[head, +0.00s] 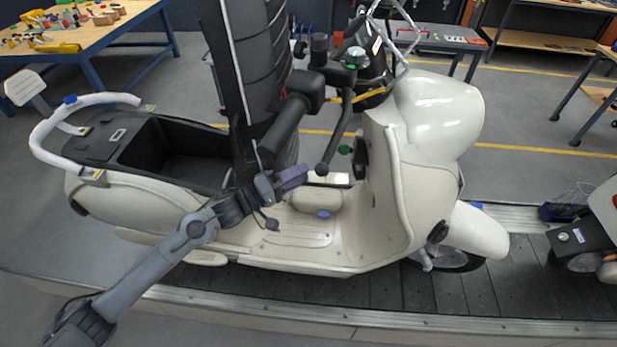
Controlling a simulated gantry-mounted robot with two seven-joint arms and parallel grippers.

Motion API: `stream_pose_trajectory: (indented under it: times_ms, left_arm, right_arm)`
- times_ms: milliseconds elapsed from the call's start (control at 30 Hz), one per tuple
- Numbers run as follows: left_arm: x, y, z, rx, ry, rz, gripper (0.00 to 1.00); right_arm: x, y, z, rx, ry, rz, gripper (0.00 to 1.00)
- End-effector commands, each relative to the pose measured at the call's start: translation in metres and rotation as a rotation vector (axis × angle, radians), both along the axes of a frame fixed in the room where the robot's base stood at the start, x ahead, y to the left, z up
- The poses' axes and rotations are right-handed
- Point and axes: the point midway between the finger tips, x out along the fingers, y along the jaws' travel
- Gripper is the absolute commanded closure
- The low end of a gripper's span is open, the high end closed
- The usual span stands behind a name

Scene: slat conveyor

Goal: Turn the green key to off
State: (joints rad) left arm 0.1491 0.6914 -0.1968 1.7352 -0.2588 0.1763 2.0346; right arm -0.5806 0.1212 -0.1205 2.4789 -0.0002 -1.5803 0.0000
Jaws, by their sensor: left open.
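A small green key (345,149) shows on the inner side of the cream scooter's (437,110) front shield, below the handlebar. It is too small to tell which way it is turned. My left gripper (284,199) is open, over the scooter's footwell, to the left of the key and lower in the picture. It is apart from the key. A purple block-like piece (292,178) shows at the gripper's upper side; I cannot tell whether it is part of the gripper. My right gripper is not in view.
The raised black seat (250,60) stands left of the handlebar (345,115), which hangs above the key. The open storage bay (180,150) lies behind. The scooter stands on the slat conveyor (380,290). A workbench (100,40) is at the back left.

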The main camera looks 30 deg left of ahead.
Motion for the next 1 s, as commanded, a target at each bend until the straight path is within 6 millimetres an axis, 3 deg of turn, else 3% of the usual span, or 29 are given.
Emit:
stream_pose_trajectory:
  times_ms: [233, 700, 1000]
  left_arm:
    - [0.020, -0.013, 0.006, -0.004, -0.006, -0.001, 0.60]
    - [0.081, -0.052, 0.013, -0.003, -0.004, 0.001, 0.60]
    - [0.098, -0.063, 0.015, -0.002, -0.004, 0.001, 0.60]
  right_arm:
    - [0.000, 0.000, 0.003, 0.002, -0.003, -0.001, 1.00]
    - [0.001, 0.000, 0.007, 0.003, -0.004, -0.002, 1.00]
    - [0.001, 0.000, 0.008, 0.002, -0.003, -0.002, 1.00]
